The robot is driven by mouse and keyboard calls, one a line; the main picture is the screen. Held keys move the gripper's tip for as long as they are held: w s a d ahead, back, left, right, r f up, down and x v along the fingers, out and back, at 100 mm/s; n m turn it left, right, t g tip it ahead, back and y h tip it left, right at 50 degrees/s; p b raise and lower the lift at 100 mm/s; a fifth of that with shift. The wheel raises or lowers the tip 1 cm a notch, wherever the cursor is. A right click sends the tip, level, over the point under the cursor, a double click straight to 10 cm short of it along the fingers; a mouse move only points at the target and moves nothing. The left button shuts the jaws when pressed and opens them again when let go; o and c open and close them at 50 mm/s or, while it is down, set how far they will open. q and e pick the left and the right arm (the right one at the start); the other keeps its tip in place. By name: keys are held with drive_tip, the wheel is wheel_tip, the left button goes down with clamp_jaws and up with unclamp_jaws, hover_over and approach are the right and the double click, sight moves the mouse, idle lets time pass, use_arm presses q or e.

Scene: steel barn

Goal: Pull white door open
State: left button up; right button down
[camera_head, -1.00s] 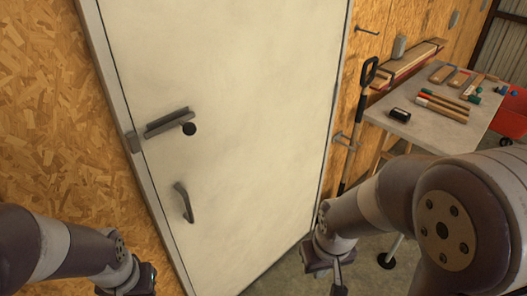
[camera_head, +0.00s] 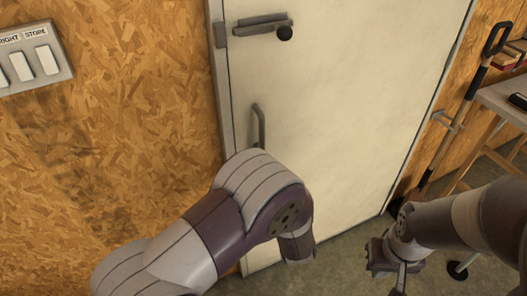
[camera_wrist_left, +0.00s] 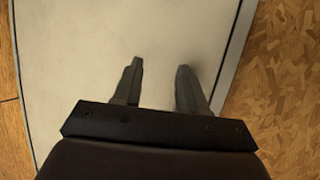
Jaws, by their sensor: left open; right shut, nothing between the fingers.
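The white door (camera_head: 340,110) stands shut in its grey frame in the head view. It has a dark latch with a round knob (camera_head: 284,33) near the top and a curved grey pull handle (camera_head: 259,125) below, close to the left edge. My left arm reaches up in front of the door's lower left, just below the pull handle; its gripper is hidden in the head view. In the left wrist view, my left gripper (camera_wrist_left: 158,85) is open and empty, its fingers pointing at the door surface (camera_wrist_left: 100,40). My right gripper (camera_head: 400,285) is shut and empty, low at the right.
A switch panel (camera_head: 34,57) is on the chipboard wall (camera_head: 120,130) left of the door. A long-handled tool (camera_head: 468,95) leans right of the door, beside a worktable (camera_head: 503,103). Bare floor (camera_head: 350,250) lies before the door.

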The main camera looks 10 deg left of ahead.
sight(263, 137)
use_arm(q)
drive_tip(key=w+a+r+n+t+y, duration=0.1)
drive_tip(key=a+r+n+t+y, duration=0.15)
drive_tip(key=a+r+y, duration=0.4)
drive_tip(key=shift+t+h, duration=0.35)
drive_tip(key=shift+h, duration=0.5)
drive_tip(key=x, duration=0.4)
drive_tip(key=d+r+p+x, duration=0.1)
drive_tip(key=x, duration=0.3)
drive_tip(key=d+x, duration=0.1)
drive_tip(key=x, duration=0.3)
drive_tip(key=shift+w+r+p, duration=0.3)
drive_tip(key=shift+w, duration=0.05)
clamp_jaws()
